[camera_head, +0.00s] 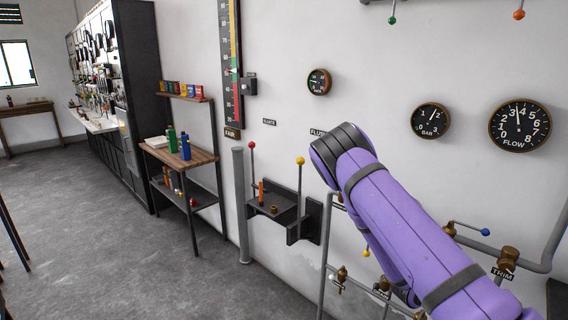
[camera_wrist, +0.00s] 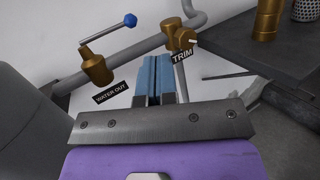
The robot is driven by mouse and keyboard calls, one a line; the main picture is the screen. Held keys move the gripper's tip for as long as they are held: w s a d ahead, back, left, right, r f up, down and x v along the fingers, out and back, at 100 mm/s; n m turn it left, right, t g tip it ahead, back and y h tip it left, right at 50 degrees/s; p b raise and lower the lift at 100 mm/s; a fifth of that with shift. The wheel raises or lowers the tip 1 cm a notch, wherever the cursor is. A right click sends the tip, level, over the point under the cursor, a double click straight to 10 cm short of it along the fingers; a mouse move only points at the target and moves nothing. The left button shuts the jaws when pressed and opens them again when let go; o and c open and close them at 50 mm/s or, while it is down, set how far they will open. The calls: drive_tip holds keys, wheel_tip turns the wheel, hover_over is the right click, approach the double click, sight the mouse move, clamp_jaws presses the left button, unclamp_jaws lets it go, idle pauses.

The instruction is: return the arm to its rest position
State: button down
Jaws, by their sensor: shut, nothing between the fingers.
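My purple arm crosses the right side of the head view, and its gripper end is hidden there. In the wrist view my gripper (camera_wrist: 155,80) shows its two blue fingers pressed together, with nothing between them. Beyond the fingers, up and to the left, is a brass valve labelled WATER OUT (camera_wrist: 97,66), with a blue-knobbed lever. Just above and to the right of the fingers is a brass valve labelled TRIM (camera_wrist: 180,36), which also shows in the head view (camera_head: 508,258). I cannot tell whether the fingers touch either valve.
Grey pipes (camera_head: 480,243) run along the wall near my arm. Gauges (camera_head: 519,124) hang on the wall above it. A black wall bracket (camera_head: 278,215) with red and yellow knobbed levers stands left of my arm. A dark surface (camera_wrist: 270,50) lies at right in the wrist view. The left floor is mostly open.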

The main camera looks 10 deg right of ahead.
drive_tip(key=s+a+r+m+y, duration=0.6)
drive_tip(key=s+a+r, duration=0.1)
drive_tip(key=r, duration=0.4)
drive_tip(key=s+a+r+m+t+y, duration=0.1)
drive_tip(key=s+a+r+m+y, duration=0.5)
drive_tip(key=s+a+r+y, duration=0.1)
drive_tip(key=s+a+r+m+y, duration=0.6)
drive_tip(key=s+a+r, duration=0.3)
drive_tip(key=r, duration=0.5)
drive_tip(key=shift+a+r+m+t+y, duration=0.35)
drive_tip(key=shift+a+m, duration=0.25)
drive_tip(key=shift+a, duration=0.2)
drive_tip(key=c, duration=1.8)
unclamp_jaws()
drive_tip(key=shift+s, duration=0.1)
drive_tip(key=shift+c, duration=0.2)
